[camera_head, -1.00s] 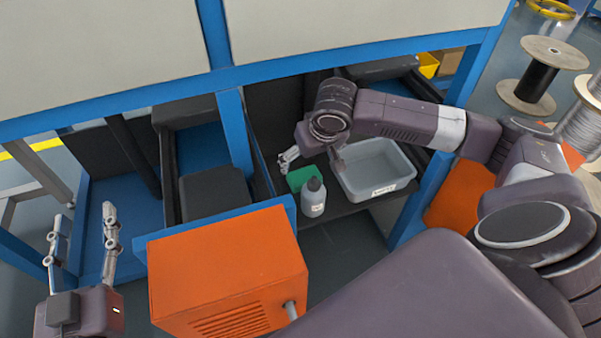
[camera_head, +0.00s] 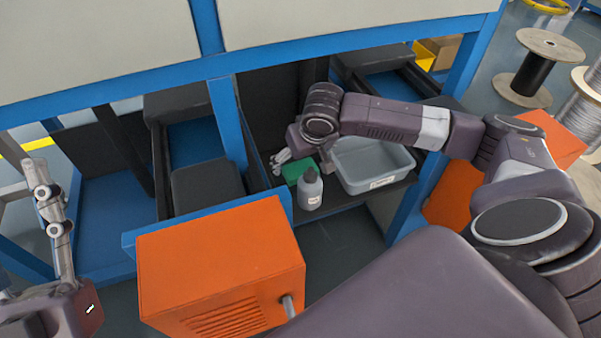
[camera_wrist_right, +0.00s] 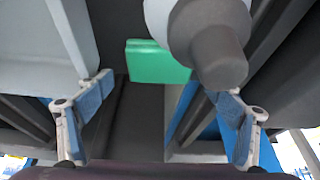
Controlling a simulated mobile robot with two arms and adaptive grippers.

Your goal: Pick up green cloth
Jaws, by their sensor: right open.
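The green cloth (camera_head: 296,171) lies on the dark shelf, left of the grey tub and just behind the bottle. It looks like a flat folded block in the right wrist view (camera_wrist_right: 155,62). My right gripper (camera_head: 281,158) is just above and left of the cloth, pointing left and down. In the wrist view its fingers (camera_wrist_right: 168,102) are spread and empty, with the cloth beyond them. The cloth's right part is hidden there by the bottle.
A pale bottle with a grey cap (camera_head: 310,190) stands close against the cloth and looms large in the wrist view (camera_wrist_right: 208,40). A grey tub (camera_head: 378,184) is at its right. An orange box (camera_head: 215,270) stands in front. Blue frame posts (camera_head: 229,120) flank the shelf.

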